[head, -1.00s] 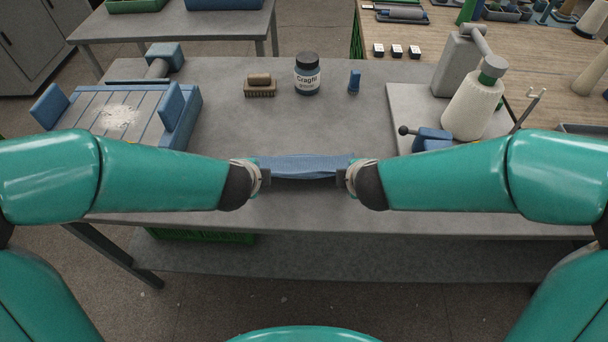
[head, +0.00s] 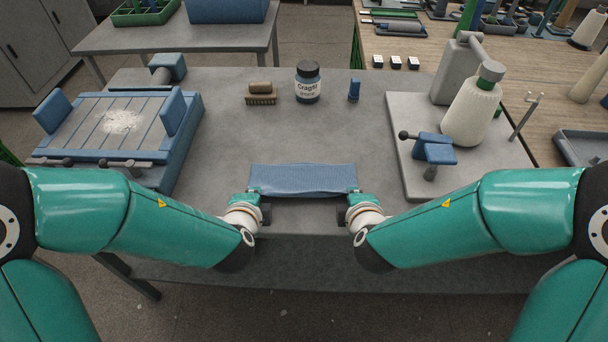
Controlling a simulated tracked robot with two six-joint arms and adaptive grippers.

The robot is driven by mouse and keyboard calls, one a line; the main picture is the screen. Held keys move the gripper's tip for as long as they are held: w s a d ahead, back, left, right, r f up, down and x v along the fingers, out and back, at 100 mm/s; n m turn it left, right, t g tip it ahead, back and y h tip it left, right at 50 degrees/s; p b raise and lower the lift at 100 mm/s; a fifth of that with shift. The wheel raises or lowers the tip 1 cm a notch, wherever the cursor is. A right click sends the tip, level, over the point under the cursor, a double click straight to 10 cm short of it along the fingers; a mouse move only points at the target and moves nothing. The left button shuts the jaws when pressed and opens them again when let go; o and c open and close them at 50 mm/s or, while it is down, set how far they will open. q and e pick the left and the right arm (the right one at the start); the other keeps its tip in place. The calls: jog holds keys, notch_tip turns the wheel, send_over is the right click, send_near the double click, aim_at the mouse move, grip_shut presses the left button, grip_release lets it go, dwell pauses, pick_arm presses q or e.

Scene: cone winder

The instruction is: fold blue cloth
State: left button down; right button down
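The blue cloth (head: 303,180) lies as a wide, shallow strip near the front of the grey table, with a slightly wavy front edge. My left gripper (head: 257,205) is at its front left corner. My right gripper (head: 350,207) is at its front right corner. Wrists and finger bodies hide the fingertips, so I cannot tell whether either gripper is open or shut, or whether it touches the cloth.
A brush (head: 261,94), a dark labelled jar (head: 307,83) and a small blue item (head: 354,90) stand behind the cloth. A blue-edged slatted fixture (head: 118,122) is left; a plate with a yarn cone (head: 470,112) is right. The table's middle is clear.

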pick_arm(q)
jog(key=c, duration=1)
grip_release()
jog(key=shift+c, duration=0.2)
pick_arm(e)
jog(key=c, duration=1)
grip_release()
jog(key=shift+c, duration=0.2)
pick_arm(q)
jog(key=shift+s+r, duration=0.1)
jog(key=shift+r, duration=0.45)
pick_arm(e)
jog(key=shift+s+r, duration=0.1)
jog(key=shift+r, duration=0.45)
pick_arm(q)
jog(key=s+r, duration=0.5)
jog(key=r, duration=0.3)
jog(key=shift+s, duration=0.4)
pick_arm(e)
jog(key=s+r, duration=0.5)
jog(key=r, duration=0.3)
jog(key=shift+s, duration=0.4)
